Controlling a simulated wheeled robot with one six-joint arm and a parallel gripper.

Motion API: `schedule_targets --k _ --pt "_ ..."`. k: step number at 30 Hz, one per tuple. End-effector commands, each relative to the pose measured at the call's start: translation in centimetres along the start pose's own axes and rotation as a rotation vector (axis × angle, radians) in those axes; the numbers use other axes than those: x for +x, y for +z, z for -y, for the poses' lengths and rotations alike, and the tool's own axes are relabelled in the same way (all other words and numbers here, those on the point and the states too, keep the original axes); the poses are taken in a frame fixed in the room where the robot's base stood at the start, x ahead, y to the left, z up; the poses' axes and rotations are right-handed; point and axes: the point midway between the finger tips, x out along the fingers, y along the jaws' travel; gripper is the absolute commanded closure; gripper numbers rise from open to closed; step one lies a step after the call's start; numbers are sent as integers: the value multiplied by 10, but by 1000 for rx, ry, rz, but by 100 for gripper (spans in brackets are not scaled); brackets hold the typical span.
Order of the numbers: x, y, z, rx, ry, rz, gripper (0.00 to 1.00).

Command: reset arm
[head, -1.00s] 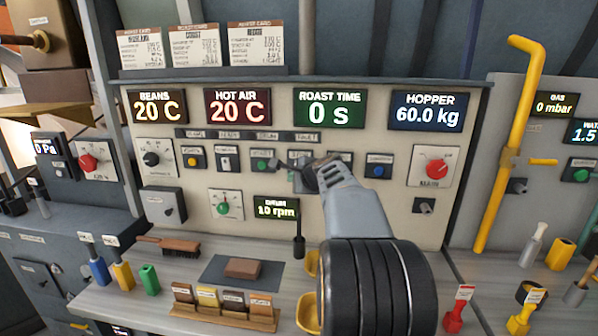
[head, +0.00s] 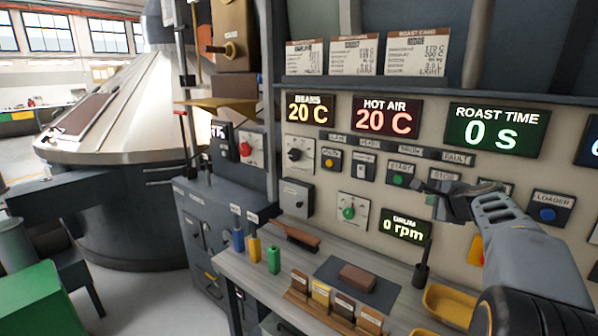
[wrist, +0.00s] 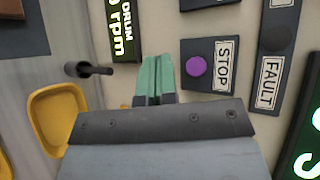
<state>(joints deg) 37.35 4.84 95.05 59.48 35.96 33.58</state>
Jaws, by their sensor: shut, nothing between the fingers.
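My gripper (head: 428,188) is in front of the control panel (head: 330,103) in the head view, with my grey arm reaching in from the lower right. In the wrist view its two green fingers (wrist: 157,75) are together, with nothing between them. They point at the panel just left of the STOP plate, whose purple button (wrist: 196,66) shows clear of the fingers. In the head view the gripper partly covers the STOP area. The green START button (head: 398,180) is just left of it. I cannot tell whether the fingers touch the panel.
The DRUM display (head: 405,226) reads 0 rpm. Below the panel is a counter with a brush (head: 290,235), a brown block (head: 358,278), a card rack (head: 335,300) and a yellow scoop (head: 450,305). A large metal cone (head: 120,120) stands at the left, with open floor before it.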

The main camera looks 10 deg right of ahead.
Motion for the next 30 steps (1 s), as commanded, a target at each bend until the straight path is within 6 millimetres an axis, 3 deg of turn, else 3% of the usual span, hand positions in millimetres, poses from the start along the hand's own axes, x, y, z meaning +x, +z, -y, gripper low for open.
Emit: schedule_targets --k 4,7,12,16,18,21,25,30 --pt "1 1 -73 -289 225 28 100" --pt "-16 33 -136 -583 415 127 100" --pt "-66 91 -231 -1087 665 351 100" --pt "-110 120 -288 -1435 779 507 100" --pt "-127 131 -307 -1569 798 557 100" --pt "-141 146 -319 -1678 774 590 100" --pt "-148 164 -317 -1736 713 607 100" --pt "-149 171 -317 -1754 697 619 100"
